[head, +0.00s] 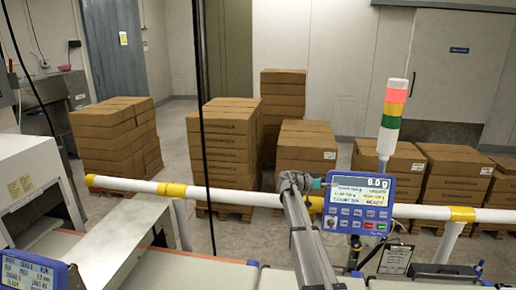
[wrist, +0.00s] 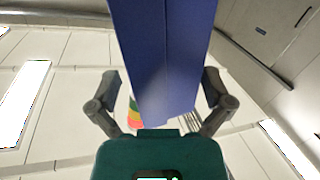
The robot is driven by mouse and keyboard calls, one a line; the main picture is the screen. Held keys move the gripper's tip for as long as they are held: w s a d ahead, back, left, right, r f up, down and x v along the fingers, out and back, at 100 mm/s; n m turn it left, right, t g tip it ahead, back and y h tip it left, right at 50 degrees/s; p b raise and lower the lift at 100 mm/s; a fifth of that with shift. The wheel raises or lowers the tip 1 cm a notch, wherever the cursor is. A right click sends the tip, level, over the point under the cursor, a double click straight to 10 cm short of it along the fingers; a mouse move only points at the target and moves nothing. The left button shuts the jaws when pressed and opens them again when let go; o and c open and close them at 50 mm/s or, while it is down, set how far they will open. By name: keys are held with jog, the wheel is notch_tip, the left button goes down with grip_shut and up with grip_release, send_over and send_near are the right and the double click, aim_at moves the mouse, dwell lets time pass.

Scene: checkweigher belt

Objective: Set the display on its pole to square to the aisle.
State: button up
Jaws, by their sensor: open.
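The display (head: 358,203) is a blue box with a lit screen and a row of keys, showing 0.0 g. It faces the head camera, right of centre. Its pole (head: 354,252) shows below it in part. My gripper (head: 318,184) is at the display's left edge in the head view, its fingers partly hidden. In the wrist view, the blue housing (wrist: 165,60) runs between the two spread dark fingers of my gripper (wrist: 160,85). I see gaps beside the housing, wider on the left. Contact is hard to judge.
A stack light (head: 392,108) in red, orange and green rises behind the display. A white and yellow guard rail (head: 250,197) crosses behind my arm. Carton stacks (head: 222,145) on pallets stand beyond it.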

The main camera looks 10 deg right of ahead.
aim_at(326, 211)
jog(key=shift+a+f, duration=0.25)
jog(key=shift+a, duration=0.1)
jog(key=s+a+f+n+y, duration=0.1)
jog(key=s+f, duration=0.1)
jog(key=s+a+f+n+y+b, duration=0.1)
jog(key=s+f, duration=0.1)
jog(key=s, duration=0.1)
jog(key=s+a+f+n+y, duration=0.1)
jog(key=s+f, duration=0.1)
jog(key=f, duration=0.1)
jog(key=shift+s+a+f+n+t+y, duration=0.1)
jog(key=shift+s+a+n+t+y, duration=0.2)
jog(key=shift+s+y, duration=0.1)
jog(key=s+a+f+n+y+b, duration=0.1)
jog(key=s+a+f+n+y, duration=0.2)
jog(key=s+a, duration=0.3)
jog(key=s+a+f+n+y+b, duration=0.1)
jog(key=s+a+f+n+y, duration=0.3)
jog(key=s, duration=0.8)
jog(key=s+a+f+n+y+b, duration=0.1)
jog(key=s+a+f+n+y, duration=0.3)
jog(key=s+a, duration=0.5)
notch_tip(326, 211, down, 3)
jog(key=shift+r+y, duration=0.15)
jog(key=shift+y, duration=0.95)
jog(key=shift+c, duration=0.3)
